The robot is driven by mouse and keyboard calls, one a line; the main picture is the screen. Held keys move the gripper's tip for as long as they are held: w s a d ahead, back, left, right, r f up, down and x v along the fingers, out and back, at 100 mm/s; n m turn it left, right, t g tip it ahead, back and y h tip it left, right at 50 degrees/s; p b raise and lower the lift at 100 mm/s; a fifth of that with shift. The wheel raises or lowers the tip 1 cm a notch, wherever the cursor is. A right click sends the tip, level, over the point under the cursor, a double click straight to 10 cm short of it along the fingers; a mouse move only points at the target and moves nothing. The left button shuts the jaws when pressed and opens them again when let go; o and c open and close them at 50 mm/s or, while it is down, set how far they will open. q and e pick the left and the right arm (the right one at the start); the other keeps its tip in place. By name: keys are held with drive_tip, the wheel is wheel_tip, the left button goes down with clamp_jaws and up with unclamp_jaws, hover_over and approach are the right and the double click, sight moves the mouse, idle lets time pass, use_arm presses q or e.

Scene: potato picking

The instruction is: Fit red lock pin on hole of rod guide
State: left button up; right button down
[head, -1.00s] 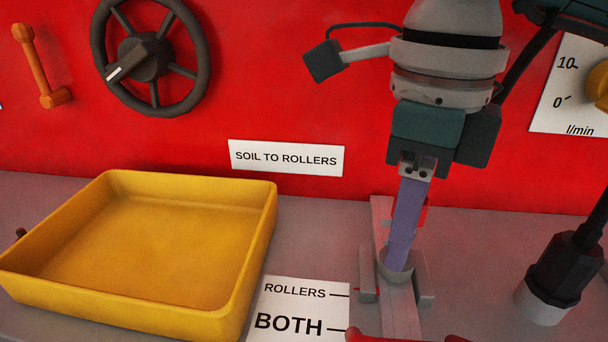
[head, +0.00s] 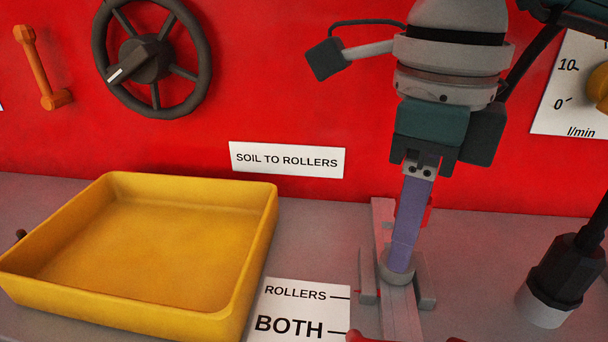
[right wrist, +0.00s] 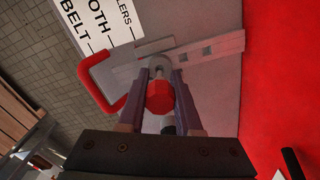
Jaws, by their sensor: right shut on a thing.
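My right gripper (head: 400,262) points down with purple fingers over the rod guide (head: 425,280). It is shut on the red lock pin (head: 426,212), whose red head shows partly behind the fingers. In the right wrist view the red pin head (right wrist: 160,97) sits between the two fingers (right wrist: 160,75). The fingertips are at a round grey boss on the guide. Whether the pin's lower end is inside the hole is hidden. A flat grey rod (right wrist: 208,50) with square holes runs through the guide, with a red handle (right wrist: 125,92). My left gripper is not in view.
A yellow tray (head: 262,225) stands on the left. A ROLLERS/BOTH label (head: 298,312) lies beside the guide. A black fitting (head: 562,265) stands on the right. The red panel behind carries a handwheel (head: 150,55) and an orange lever (head: 40,65).

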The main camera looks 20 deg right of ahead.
drive_tip(key=shift+b, duration=0.3)
idle(0.8)
drive_tip(key=shift+f+b, duration=0.5)
drive_tip(key=shift+b, duration=0.05)
drive_tip(key=shift+r, duration=0.15)
drive_tip(key=shift+r+p, duration=0.35)
drive_tip(key=shift+r, duration=0.05)
drive_tip(key=shift+w, duration=0.1)
idle(0.5)
idle(0.5)
drive_tip(key=shift+b, duration=0.35)
idle(0.7)
